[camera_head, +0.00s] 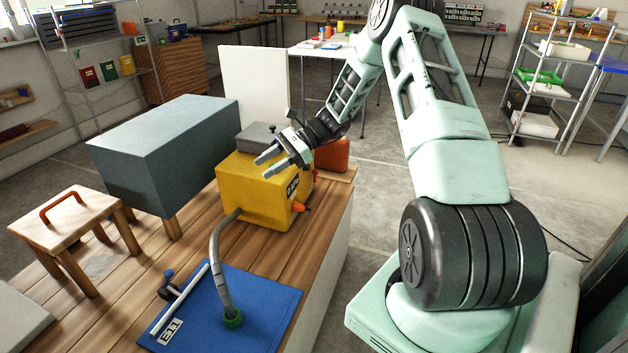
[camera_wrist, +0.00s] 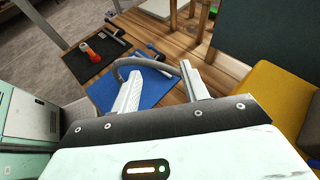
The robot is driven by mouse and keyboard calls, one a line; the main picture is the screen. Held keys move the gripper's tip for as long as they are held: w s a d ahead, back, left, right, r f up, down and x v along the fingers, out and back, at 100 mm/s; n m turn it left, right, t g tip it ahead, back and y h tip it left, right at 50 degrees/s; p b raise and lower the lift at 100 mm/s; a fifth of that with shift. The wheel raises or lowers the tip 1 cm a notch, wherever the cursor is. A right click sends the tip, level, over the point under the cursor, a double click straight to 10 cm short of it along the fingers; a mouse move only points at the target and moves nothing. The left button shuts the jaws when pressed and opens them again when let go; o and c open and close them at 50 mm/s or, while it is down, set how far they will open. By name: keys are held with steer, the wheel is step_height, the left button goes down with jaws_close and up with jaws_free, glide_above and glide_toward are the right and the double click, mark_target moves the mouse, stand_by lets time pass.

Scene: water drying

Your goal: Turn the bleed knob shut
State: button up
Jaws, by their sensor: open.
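A yellow box (camera_head: 250,195) stands on the wooden bench, with a dark label and a small orange part (camera_head: 300,207) low on its right side. I cannot tell for certain whether that part is the bleed knob. A grey hose (camera_head: 217,255) runs from the box to a green end fitting (camera_head: 233,318) on a blue mat (camera_head: 265,292). My gripper (camera_head: 261,167) is open and empty, over the top of the yellow box in the head view. In the wrist view my gripper's fingers (camera_wrist: 160,68) are apart, with the yellow box (camera_wrist: 268,95) to their right.
A large grey-blue block (camera_head: 160,150) and a wooden stool (camera_head: 75,225) with an orange handle stand left of the box. A white bar (camera_head: 182,298) lies on the blue mat. The wrist view shows a black mat (camera_wrist: 95,60) with an orange-red item. Open floor lies beyond the bench.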

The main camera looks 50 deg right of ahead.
steer(key=s+d+f+m+t+h+b, duration=0.1)
steer(key=d+f+m+t, duration=0.25)
steer(key=d, duration=0.35)
steer(key=d+f+m+t+b, duration=0.1)
steer(key=d+f+m+t, duration=0.15)
steer(key=d+f, duration=0.4)
steer(key=m+t+h+b, duration=0.3)
steer(key=m+t+h, duration=0.25)
steer(key=m, duration=0.25)
glide_toward(309, 168)
steer(key=shift+y, duration=0.45)
steer(key=x, duration=0.5)
steer(key=b+x, duration=0.1)
steer(key=x, duration=0.2)
steer(key=shift+w+d+f, duration=0.25)
steer(key=shift+w+d, duration=0.05)
steer(key=shift+d, duration=0.05)
jaws_close()
